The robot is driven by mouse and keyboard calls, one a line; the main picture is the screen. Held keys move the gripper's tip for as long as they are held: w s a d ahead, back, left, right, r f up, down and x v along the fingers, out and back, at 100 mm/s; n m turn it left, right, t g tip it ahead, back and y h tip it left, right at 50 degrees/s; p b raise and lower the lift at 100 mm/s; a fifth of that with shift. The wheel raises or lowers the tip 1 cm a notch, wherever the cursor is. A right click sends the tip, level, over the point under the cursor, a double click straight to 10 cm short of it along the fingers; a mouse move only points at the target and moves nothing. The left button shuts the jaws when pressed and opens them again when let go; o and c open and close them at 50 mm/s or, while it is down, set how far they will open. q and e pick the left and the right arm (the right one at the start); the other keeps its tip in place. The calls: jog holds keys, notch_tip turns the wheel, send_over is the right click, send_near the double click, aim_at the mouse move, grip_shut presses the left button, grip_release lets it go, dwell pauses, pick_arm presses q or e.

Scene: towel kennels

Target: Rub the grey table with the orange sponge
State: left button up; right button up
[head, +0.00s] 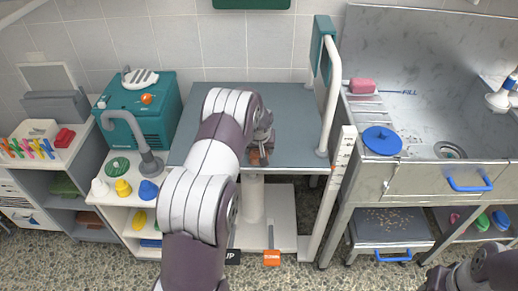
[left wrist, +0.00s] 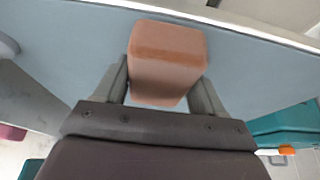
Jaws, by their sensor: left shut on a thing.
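The grey table (head: 287,112) stands in the middle of the head view, with a flat, bare blue-grey top. My left arm reaches over it, and my left gripper (head: 262,151) is above the table's front half. The gripper is shut on the orange sponge (head: 255,158), which is mostly hidden by the gripper in the head view. In the left wrist view the sponge (left wrist: 168,60) sits between both fingers, against the grey table top (left wrist: 60,50). I cannot tell whether it touches the surface. Part of my right arm shows at the bottom right; its fingers are not clear.
A white post and rail (head: 332,90) stand at the table's right edge. A teal machine (head: 150,110) with a grey hose is on the left. A steel sink (head: 450,110) with a blue disc (head: 382,140) is on the right. The table top around the gripper is clear.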

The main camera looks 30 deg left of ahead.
pick_arm(q)
jog(key=r, duration=0.1)
jog(key=r+p, duration=0.1)
jog(key=r, duration=0.1)
jog(key=shift+w+a+p, duration=0.2)
jog(key=shift+w+p, duration=0.1)
jog(key=shift+w, duration=0.05)
notch_tip(320, 180, up, 2)
jog(key=shift+s+d+r+p, duration=0.1)
jog(key=shift+r+p, duration=0.15)
jog(key=shift+p, duration=0.5)
jog(key=shift+r+p, duration=0.4)
jog(key=shift+r, duration=0.25)
